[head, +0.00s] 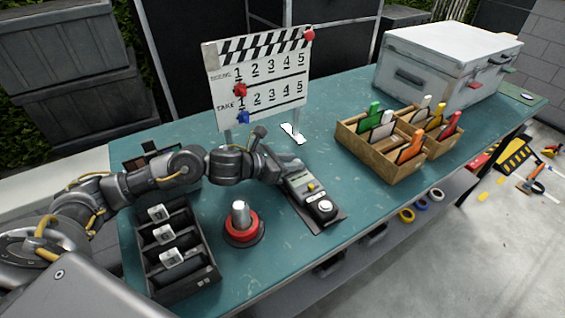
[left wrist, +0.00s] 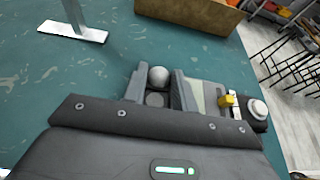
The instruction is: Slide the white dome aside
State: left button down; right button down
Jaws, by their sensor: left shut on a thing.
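A panel (head: 330,220) with a yellow switch (head: 311,188) and a white round knob (head: 325,206) at its near end lies on the table. In the left wrist view, a pale grey-white dome (left wrist: 158,76) sits between the fingers of my left gripper (left wrist: 157,92), which is shut on it. The same view shows the yellow switch (left wrist: 226,101) and the other white knob (left wrist: 258,108) to the right of the fingers. In the head view my left gripper (head: 284,173) is at the panel's far end and hides the held dome.
A red-ringed post (head: 241,226) and a black tray (head: 154,281) with white-tagged slots stand left of the panel. A clapper board (head: 262,77) stands behind. A wooden divided box (head: 365,155) holds coloured clips, and a white case (head: 450,62) is at the back right.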

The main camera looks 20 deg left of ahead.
pick_arm(q)
jog(key=shift+d, duration=0.1)
pick_arm(e)
jog(key=shift+s, duration=0.1)
pick_arm(q)
jog(key=c, duration=1.2)
grip_release()
jog(key=shift+o, duration=0.2)
jog(key=shift+s+a+r, duration=0.2)
jog(key=shift+s+a, duration=0.15)
jog(key=shift+s, duration=0.05)
jog(key=b+v, duration=0.2)
jog(key=v, duration=0.6)
jog(key=shift+s+a, duration=0.25)
jog(key=shift+s+a+r, duration=0.2)
jog(key=shift+s+r, duration=0.15)
jog(key=shift+s, duration=0.05)
pick_arm(e)
jog(key=shift+w+d+f, duration=0.2)
jog(key=shift+d+f, duration=0.7)
jog(key=shift+d, duration=0.3)
jog(key=shift+a, duration=0.2)
